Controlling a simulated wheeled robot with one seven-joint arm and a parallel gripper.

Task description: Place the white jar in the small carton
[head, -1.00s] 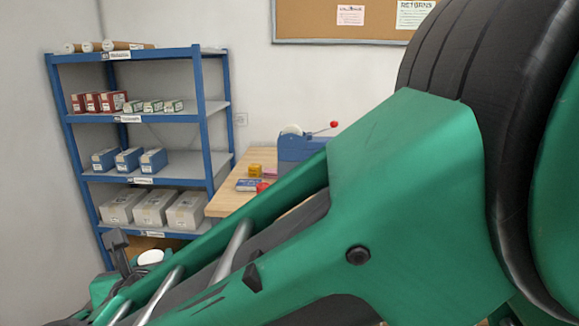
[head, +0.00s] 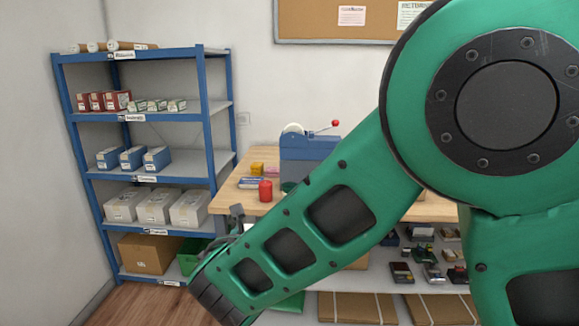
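My gripper (head: 237,213) shows only as a small dark grey tip behind my green arm, in front of the counter's left end. The arm hides the rest of it, so its fingers and anything between them cannot be seen. The white jar is not visible now. I cannot pick out the small carton; my arm covers much of the counter top.
Flat cartons (head: 355,307) lie below the counter.

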